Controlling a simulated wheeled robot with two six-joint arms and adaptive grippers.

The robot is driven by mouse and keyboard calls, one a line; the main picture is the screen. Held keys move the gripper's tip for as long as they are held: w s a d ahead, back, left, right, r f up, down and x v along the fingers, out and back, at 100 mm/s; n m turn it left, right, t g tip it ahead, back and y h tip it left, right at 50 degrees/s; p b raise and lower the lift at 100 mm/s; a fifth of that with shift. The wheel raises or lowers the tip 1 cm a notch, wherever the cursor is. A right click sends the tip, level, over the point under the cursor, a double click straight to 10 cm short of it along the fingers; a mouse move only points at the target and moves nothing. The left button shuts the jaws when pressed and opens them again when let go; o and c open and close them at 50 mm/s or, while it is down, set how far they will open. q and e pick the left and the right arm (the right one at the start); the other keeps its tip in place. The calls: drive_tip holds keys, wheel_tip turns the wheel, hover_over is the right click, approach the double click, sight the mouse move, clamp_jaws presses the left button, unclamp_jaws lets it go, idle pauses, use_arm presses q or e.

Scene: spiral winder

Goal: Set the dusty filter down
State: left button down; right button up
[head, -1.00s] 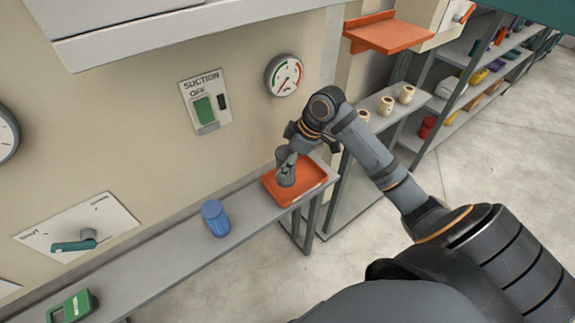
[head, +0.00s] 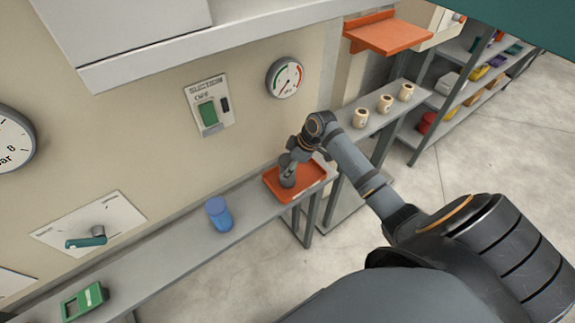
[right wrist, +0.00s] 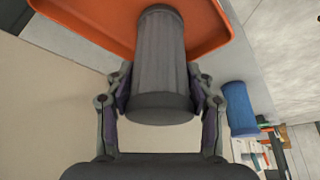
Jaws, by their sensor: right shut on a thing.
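The dusty filter is a dark grey ribbed cylinder (right wrist: 160,65); in the head view it (head: 287,178) is over the orange tray (head: 312,186), partly hidden by my gripper. My right gripper (head: 288,165) is shut on the filter, with one finger on each side of it in the right wrist view (right wrist: 160,98). The filter's far end is over the orange tray (right wrist: 85,17); I cannot tell whether it touches the tray floor. My left gripper is not in view.
A green device (head: 84,301) lies further left. Several cream cups (head: 384,104) stand on a ledge behind. The wall has a suction switch (head: 208,112) and a gauge (head: 285,78).

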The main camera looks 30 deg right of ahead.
drive_tip(key=shift+f, duration=0.15)
drive_tip(key=o, duration=1.4)
drive_tip(key=shift+o, duration=0.2)
drive_tip(key=b+v, duration=0.3)
drive_tip(key=v, duration=0.9)
drive_tip(key=shift+r, duration=0.2)
